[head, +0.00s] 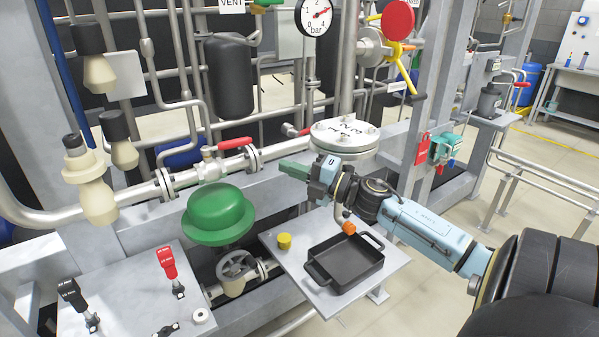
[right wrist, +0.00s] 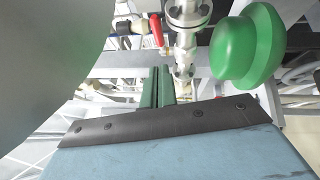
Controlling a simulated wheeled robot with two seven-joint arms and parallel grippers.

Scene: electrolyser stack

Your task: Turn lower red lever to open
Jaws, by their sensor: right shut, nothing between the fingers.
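A red lever (head: 235,143) sits on a ball valve (head: 209,170) in the horizontal steel pipe above the green dome. The lever lies roughly along the pipe and points right. In the right wrist view a red lever (right wrist: 157,30) stands beside the pipe, beyond the fingertips. My right gripper (head: 288,168) reaches in from the right, to the right of the lever and apart from it. Its green fingers (right wrist: 157,86) are closed together with nothing between them. My left gripper is not in view.
The green dome (head: 217,212) is below the lever and also shows in the right wrist view (right wrist: 247,45). A round flange (head: 344,134) stands just behind my right gripper. A black tray (head: 345,264) and yellow knob (head: 284,241) are below.

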